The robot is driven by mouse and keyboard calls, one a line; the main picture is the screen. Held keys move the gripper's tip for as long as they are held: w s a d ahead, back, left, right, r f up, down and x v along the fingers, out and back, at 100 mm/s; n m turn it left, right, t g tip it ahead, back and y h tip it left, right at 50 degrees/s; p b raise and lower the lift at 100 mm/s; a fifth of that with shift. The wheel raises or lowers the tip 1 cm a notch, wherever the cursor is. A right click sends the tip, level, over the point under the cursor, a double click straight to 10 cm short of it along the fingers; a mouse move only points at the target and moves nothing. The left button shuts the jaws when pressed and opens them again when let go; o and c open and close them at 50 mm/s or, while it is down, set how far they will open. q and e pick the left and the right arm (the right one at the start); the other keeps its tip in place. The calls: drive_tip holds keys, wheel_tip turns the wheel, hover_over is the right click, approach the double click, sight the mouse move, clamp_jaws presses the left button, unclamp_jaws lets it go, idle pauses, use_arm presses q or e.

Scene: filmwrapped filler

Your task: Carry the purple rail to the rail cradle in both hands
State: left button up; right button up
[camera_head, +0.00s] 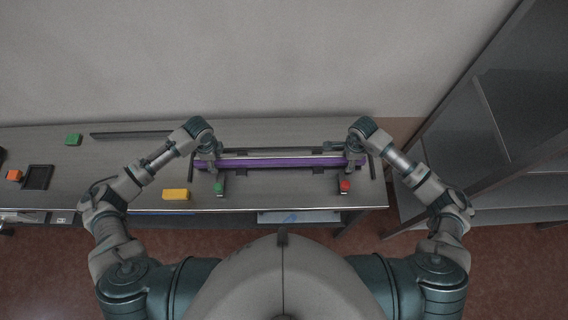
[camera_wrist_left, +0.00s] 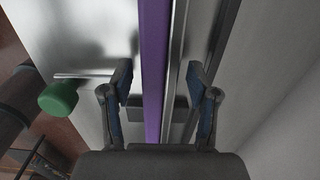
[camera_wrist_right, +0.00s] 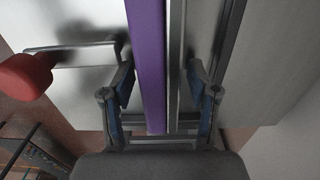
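The long purple rail (camera_head: 280,162) lies left to right along the right part of the table, between my two hands. It also shows in the left wrist view (camera_wrist_left: 153,60) and the right wrist view (camera_wrist_right: 149,60), beside a grey metal bar (camera_wrist_left: 177,50). My left gripper (camera_head: 212,168) is at the rail's left end, its fingers apart on either side of rail and bar with gaps visible. My right gripper (camera_head: 354,160) is at the right end, likewise open around both. Dark supports show near the rail; I cannot tell whether they are the rail cradle.
A green knob (camera_head: 218,188) and a red knob (camera_head: 345,185) stand in front of the rail. A yellow block (camera_head: 175,194), green block (camera_head: 73,139), orange block (camera_head: 14,175), dark tray (camera_head: 37,177) and dark strip (camera_head: 130,134) lie leftward. Shelving (camera_head: 500,120) stands at right.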

use_arm(q)
drive_tip(key=shift+a, duration=0.4)
use_arm(e)
drive_tip(key=shift+a+r, duration=0.15)
drive_tip(key=shift+a, duration=0.6)
use_arm(q)
drive_tip(key=r, duration=0.7)
drive_tip(key=shift+d, duration=0.4)
use_arm(e)
drive_tip(key=shift+d, duration=0.1)
use_arm(q)
drive_tip(key=shift+a+r, duration=0.1)
drive_tip(key=shift+r, duration=0.3)
use_arm(e)
drive_tip(key=shift+r, duration=0.2)
use_arm(q)
drive_tip(key=shift+a, duration=0.6)
use_arm(e)
wheel_tip(320, 180, up, 7)
drive_tip(key=shift+r, duration=0.2)
drive_tip(key=shift+w, duration=0.1)
use_arm(q)
drive_tip(key=shift+d, duration=0.85)
use_arm(e)
drive_tip(key=shift+d+f, duration=0.1)
drive_tip(key=shift+d, duration=0.7)
use_arm(q)
drive_tip(key=shift+a, duration=0.1)
use_arm(e)
drive_tip(key=shift+a, duration=0.1)
